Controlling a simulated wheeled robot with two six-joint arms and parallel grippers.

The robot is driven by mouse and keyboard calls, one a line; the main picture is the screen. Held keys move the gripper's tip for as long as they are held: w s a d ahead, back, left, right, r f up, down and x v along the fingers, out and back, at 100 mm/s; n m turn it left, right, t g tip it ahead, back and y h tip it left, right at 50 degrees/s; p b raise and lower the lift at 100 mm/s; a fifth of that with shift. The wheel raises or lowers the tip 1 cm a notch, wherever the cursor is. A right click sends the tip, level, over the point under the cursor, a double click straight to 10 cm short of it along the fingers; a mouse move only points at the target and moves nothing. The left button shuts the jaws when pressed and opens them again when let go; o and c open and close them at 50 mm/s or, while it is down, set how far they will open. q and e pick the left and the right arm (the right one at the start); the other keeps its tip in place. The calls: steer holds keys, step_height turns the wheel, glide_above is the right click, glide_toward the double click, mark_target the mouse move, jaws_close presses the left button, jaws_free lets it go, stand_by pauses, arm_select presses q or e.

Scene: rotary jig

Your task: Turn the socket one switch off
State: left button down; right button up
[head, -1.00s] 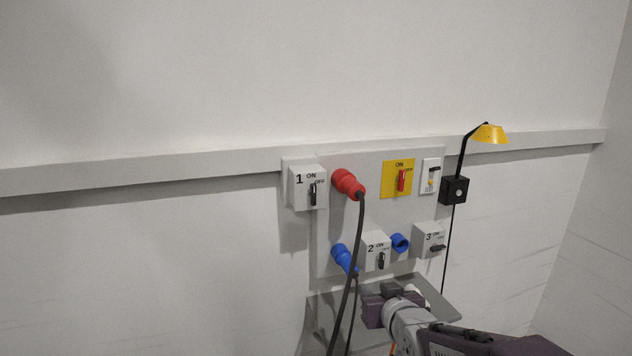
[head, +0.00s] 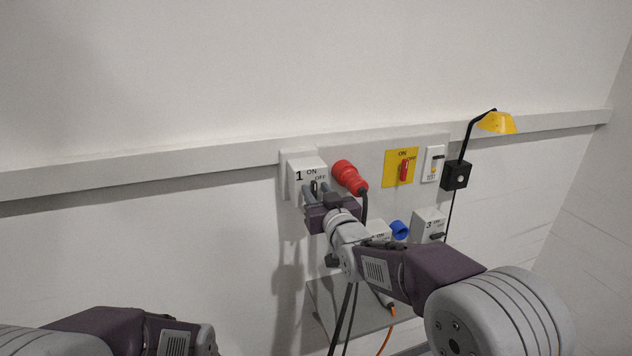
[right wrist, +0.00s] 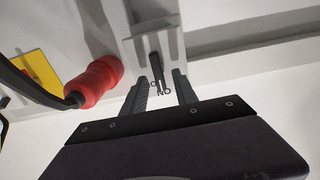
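The socket one box (head: 296,186) is a pale wall box marked 1, with ON at the top and OFF to the right. Its black switch handle (right wrist: 156,62) shows in the right wrist view, roughly upright along the box. My right gripper (head: 316,190) is at this box. In the right wrist view the right gripper (right wrist: 160,84) is open, with its two fingers apart on either side of the handle's line. I cannot tell whether they touch it. In the head view the gripper hides most of the handle. My left gripper is out of view; only my left arm shows.
A red plug (head: 349,178) with a black cable is close to the right of socket one. A yellow panel with a red switch (head: 403,170), box 3 (head: 428,223), a blue socket (head: 399,230) and a yellow lamp (head: 497,122) are further right. Box 2 is mostly hidden.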

steer(key=shift+r, duration=0.15)
steer(key=shift+s+r, duration=0.1)
steer(key=shift+s, duration=0.15)
steer(key=shift+w, duration=0.25)
jaws_close()
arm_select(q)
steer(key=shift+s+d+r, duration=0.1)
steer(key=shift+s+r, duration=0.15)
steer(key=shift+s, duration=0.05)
